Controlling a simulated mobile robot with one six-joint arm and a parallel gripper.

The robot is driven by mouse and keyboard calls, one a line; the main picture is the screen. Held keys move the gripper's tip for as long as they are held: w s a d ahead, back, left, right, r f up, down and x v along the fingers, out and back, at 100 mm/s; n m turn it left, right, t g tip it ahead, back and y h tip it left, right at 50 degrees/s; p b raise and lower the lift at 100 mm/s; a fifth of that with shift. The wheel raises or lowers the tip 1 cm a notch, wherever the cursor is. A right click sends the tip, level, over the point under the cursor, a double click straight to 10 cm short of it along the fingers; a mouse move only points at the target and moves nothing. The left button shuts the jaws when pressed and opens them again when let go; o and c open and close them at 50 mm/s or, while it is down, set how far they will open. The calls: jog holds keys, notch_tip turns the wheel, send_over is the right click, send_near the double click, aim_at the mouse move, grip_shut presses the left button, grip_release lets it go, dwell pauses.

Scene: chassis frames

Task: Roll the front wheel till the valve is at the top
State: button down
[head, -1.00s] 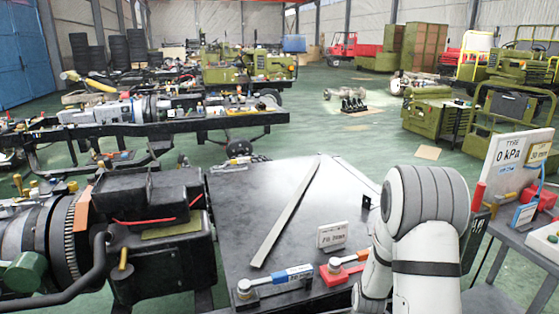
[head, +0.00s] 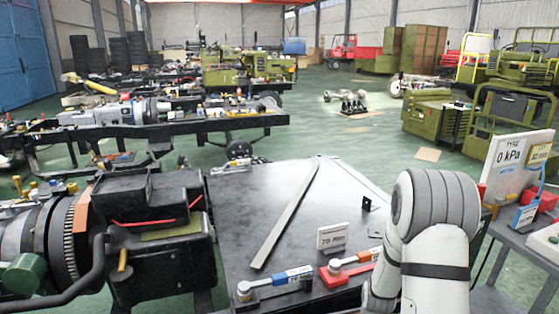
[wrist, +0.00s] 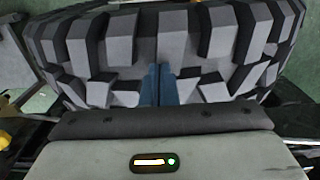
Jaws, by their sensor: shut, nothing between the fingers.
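In the wrist view a tyre (wrist: 185,40) with chunky grey tread blocks fills the upper half. It is seen from close up, tread side on. My gripper (wrist: 161,72) is shut and empty, its blue fingers together over the middle of the tread. Whether the fingertips touch the tread cannot be told. No valve shows in either view; the wheel's side face and rim are out of sight. In the head view my gripper and this tyre are out of view, and only my white arm shows at the lower right.
A side table (head: 519,232) with a "TYRE 0 kPa" board (head: 508,160) stands right of my arm. Green floor lies beyond.

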jog(key=shift+d, duration=0.1)
jog(key=shift+w+d+f+b, duration=0.15)
jog(key=shift+w+d+b, duration=0.05)
jog(key=shift+d, duration=0.4)
jog(key=shift+w+d+f+b, duration=0.1)
jog(key=shift+w+d+b, duration=0.1)
jog(key=shift+d, duration=0.6)
jog(key=shift+d+f, duration=0.15)
jog(key=shift+d, duration=0.2)
jog(key=shift+w+d+f+b, duration=0.1)
jog(key=shift+w+d+b, duration=0.1)
jog(key=shift+d, duration=0.4)
jog(key=shift+w+d+f+b, duration=0.1)
jog(key=shift+w+d+b, duration=0.1)
jog(key=shift+d, duration=0.35)
jog(key=shift+r, duration=0.15)
